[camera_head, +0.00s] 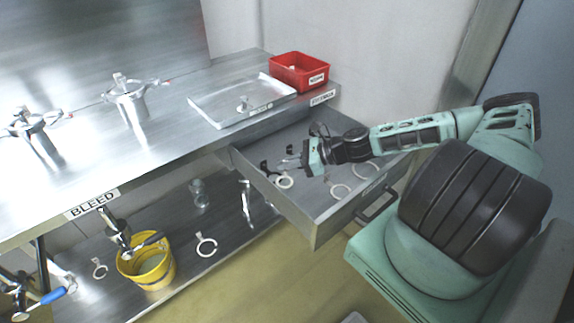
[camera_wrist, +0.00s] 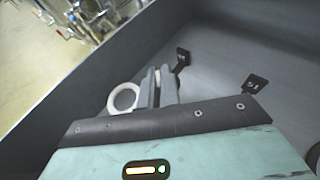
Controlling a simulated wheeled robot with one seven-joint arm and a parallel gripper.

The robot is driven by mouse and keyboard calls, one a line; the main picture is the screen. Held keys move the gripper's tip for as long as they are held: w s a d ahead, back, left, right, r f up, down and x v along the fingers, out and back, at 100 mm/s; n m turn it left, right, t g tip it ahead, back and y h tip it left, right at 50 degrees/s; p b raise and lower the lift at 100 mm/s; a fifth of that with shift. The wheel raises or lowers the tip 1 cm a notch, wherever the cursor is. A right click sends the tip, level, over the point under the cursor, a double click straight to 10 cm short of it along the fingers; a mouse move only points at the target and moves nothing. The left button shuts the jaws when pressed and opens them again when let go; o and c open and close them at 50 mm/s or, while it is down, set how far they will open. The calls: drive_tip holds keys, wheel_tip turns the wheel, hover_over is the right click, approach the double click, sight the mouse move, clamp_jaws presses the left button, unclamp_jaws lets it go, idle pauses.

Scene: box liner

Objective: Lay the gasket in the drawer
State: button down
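A pale ring-shaped gasket (camera_head: 284,182) is at the left part of the open drawer (camera_head: 322,229). It also shows in the wrist view (camera_wrist: 122,98), just left of my fingers and partly hidden by them. My gripper (camera_head: 290,164) is low inside the drawer. In the wrist view my fingers (camera_wrist: 157,88) are close together, with a narrow pale strip between them that looks like the gasket's tab. The hold is small and partly hidden. Whether the ring touches the drawer floor is unclear.
A metal tray (camera_head: 205,108) and a red bin (camera_head: 300,83) sit on the bench above. A yellow bucket (camera_head: 163,278) stands on the lower shelf.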

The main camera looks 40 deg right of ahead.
drive_tip(key=shift+f, duration=0.4)
drive_tip(key=shift+f, duration=0.55)
drive_tip(key=c, duration=1.6)
unclamp_jaws()
